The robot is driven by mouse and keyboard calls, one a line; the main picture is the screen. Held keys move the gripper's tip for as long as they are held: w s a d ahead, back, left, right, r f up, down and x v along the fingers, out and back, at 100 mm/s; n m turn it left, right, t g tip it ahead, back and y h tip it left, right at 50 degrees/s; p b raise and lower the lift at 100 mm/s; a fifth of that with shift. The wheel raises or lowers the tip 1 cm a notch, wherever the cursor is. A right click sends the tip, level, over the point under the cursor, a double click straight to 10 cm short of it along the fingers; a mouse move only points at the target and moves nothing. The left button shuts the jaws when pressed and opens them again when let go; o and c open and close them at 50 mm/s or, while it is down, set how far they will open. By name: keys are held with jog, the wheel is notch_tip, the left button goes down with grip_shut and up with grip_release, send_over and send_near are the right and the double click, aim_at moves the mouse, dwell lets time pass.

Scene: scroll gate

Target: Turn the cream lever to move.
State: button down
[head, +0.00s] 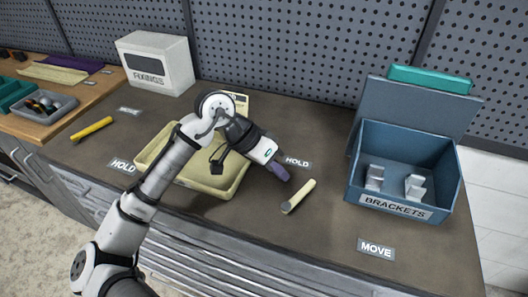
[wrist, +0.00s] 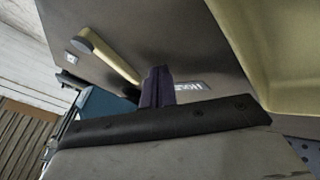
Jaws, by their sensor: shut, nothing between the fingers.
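The cream lever (head: 299,196) lies on the dark worktop, right of the tray. Its round end is toward the front and its bar points back and right, nearer the HOLD label (head: 297,161) than the MOVE label (head: 376,249). In the wrist view the lever (wrist: 110,58) shows with its round end at upper left; my fingers cover or adjoin its other end. My gripper (head: 281,172) has its purple fingers shut and empty, just behind and left of the lever. In the wrist view the fingers (wrist: 157,86) are together; I cannot tell whether they touch the lever.
A pale yellow tray (head: 222,191) lies under my arm. A blue BRACKETS box (head: 366,165) with metal brackets stands at right. A yellow lever (head: 91,129) with its own labels is at left; a white FIXINGS box (head: 155,64) stands behind. The worktop before the cream lever is clear.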

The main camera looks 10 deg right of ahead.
aim_at(299, 196)
jog(key=shift+s+d+r+p, duration=0.15)
jog(key=shift+s+d, duration=0.15)
jog(key=shift+s, duration=0.2)
jog(key=shift+s+d+f+p, duration=0.1)
jog(key=shift+s+d, duration=0.25)
jog(key=shift+s, duration=0.2)
jog(key=shift+s+d+r+p, duration=0.15)
jog(key=shift+s+d, duration=0.15)
jog(key=shift+s, duration=0.2)
